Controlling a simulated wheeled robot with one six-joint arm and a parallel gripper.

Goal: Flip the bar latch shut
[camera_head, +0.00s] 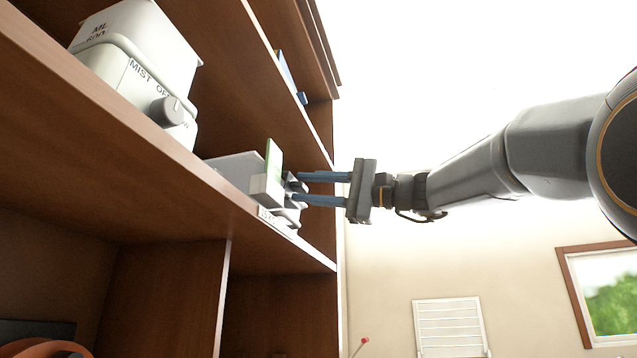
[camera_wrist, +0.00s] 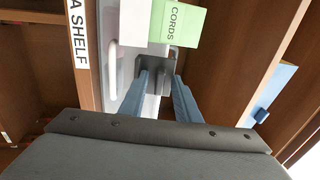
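A grey-white box (camera_head: 236,170) stands on the shelf, with a green card marked CORDS (camera_wrist: 183,24), which also shows in the head view (camera_head: 273,160), and a white block (camera_head: 266,190) at its front. A small dark grey piece (camera_wrist: 153,72), perhaps part of the bar latch, lies at the fingertips in the wrist view. The latch's position is hard to make out. My gripper (camera_head: 296,187) reaches in from the right with its two blue fingers apart. In the wrist view the fingertips (camera_wrist: 164,74) are close beside the grey piece; I cannot tell whether they touch it.
A white mist machine with a knob (camera_head: 150,85) stands farther left on the same shelf (camera_head: 130,120). The shelf edge carries a label, A SHELF (camera_wrist: 78,35). A blue item (camera_wrist: 272,93) is at the right in the wrist view. Open room lies right of the cabinet.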

